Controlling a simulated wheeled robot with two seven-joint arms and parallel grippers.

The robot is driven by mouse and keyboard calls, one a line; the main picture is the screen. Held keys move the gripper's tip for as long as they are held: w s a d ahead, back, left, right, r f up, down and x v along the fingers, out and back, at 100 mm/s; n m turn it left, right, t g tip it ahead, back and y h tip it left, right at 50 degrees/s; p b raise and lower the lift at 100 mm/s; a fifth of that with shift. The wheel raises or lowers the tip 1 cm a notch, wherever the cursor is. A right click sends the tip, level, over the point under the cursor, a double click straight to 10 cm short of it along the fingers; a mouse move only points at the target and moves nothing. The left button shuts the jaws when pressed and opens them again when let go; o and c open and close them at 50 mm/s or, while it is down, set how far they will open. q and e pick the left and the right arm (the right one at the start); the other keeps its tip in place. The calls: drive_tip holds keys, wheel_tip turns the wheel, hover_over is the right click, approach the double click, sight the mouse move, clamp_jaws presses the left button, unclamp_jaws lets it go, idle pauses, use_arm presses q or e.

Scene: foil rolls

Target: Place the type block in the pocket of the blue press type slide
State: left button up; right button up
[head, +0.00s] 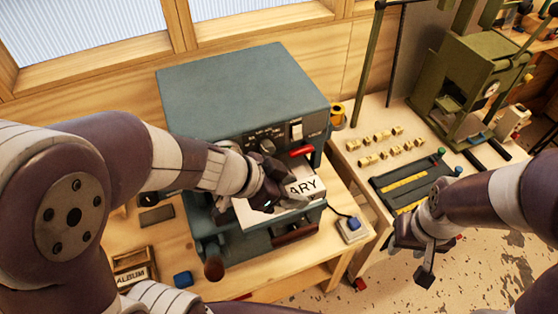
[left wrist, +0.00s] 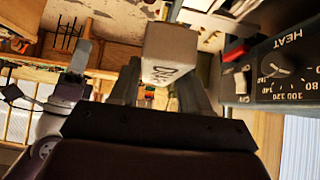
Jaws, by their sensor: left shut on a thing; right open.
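The type block (head: 304,189) is pale with dark letters, of which "ARY" shows in the head view; my gripper covers the rest. My left gripper (head: 268,196) is shut on it, in front of the blue press (head: 240,85). In the left wrist view the block (left wrist: 170,50) sits between the two fingers. Below it in the head view is the blue press's lower front (head: 245,243), where the slide is largely covered; I cannot see the pocket or whether the block touches it. My right gripper (head: 428,252) is open and empty, right of the press, over the floor.
A wooden holder with an "ALBUM" block (head: 131,276) lies at lower left. A blue button (head: 183,280) and a small switch box (head: 352,228) are on the bench.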

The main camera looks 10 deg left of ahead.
use_arm(q)
drive_tip(key=w+a+f, duration=0.2)
drive_tip(key=w+a, duration=0.1)
drive_tip(key=w+a+f, duration=0.3)
drive_tip(key=shift+f, duration=0.1)
drive_tip(key=f, duration=0.2)
drive_tip(key=w+f, duration=0.1)
drive_tip(key=f, duration=0.1)
drive_tip(key=w+f, duration=0.1)
drive_tip(key=f, duration=0.1)
drive_tip(key=shift+w+a+b, duration=0.1)
drive_tip(key=shift+a+b, duration=0.15)
drive_tip(key=shift+b, duration=0.1)
drive_tip(key=shift+f, duration=0.15)
use_arm(e)
drive_tip(key=shift+s+f, duration=0.25)
drive_tip(key=shift+s, duration=0.45)
use_arm(q)
drive_tip(key=shift+s, duration=0.2)
